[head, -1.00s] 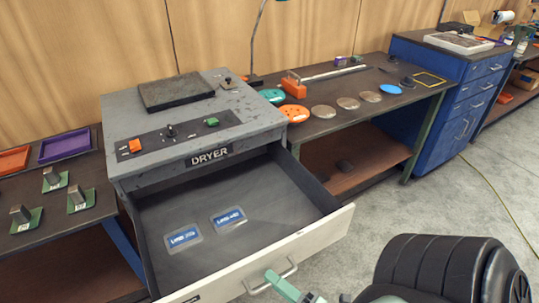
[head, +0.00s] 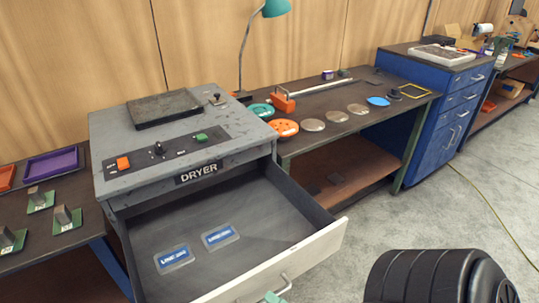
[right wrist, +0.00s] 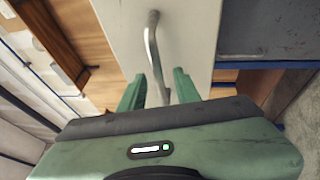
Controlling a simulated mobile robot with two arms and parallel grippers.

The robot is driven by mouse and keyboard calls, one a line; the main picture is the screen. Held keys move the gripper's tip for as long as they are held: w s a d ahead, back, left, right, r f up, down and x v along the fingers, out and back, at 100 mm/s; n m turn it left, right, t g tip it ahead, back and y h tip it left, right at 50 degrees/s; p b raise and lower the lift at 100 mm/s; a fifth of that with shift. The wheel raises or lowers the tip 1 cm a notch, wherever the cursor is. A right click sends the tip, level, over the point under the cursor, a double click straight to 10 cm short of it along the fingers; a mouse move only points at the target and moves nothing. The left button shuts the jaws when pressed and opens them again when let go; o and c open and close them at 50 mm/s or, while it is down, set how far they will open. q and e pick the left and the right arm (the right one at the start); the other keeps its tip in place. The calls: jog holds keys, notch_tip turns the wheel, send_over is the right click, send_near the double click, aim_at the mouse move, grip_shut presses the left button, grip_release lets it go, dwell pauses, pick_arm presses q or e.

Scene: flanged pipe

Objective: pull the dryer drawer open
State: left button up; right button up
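The grey dryer (head: 185,145) stands on the left in the head view, with a DRYER label on its front. Its drawer (head: 262,270) is pulled far out, with a pale front panel and a dark inside. The drawer handle (head: 285,287) shows at the bottom edge; in the right wrist view the metal handle (right wrist: 152,50) runs between my fingers. My right gripper (right wrist: 157,88) has its two green fingers apart, one on each side of the handle. In the head view only a bit of it (head: 273,297) shows. My left gripper is not in view.
Two blue-labelled packets (head: 174,259) lie in the drawer. A bench (head: 340,130) with discs and a lamp (head: 276,8) adjoins the dryer on the right, then a blue cabinet (head: 435,130). Green-based parts (head: 67,220) stand on the left bench.

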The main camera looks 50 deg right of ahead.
jog(key=a+b+v, duration=0.1)
jog(key=v, duration=0.5)
jog(key=shift+d, duration=0.5)
jog(key=shift+s, duration=0.1)
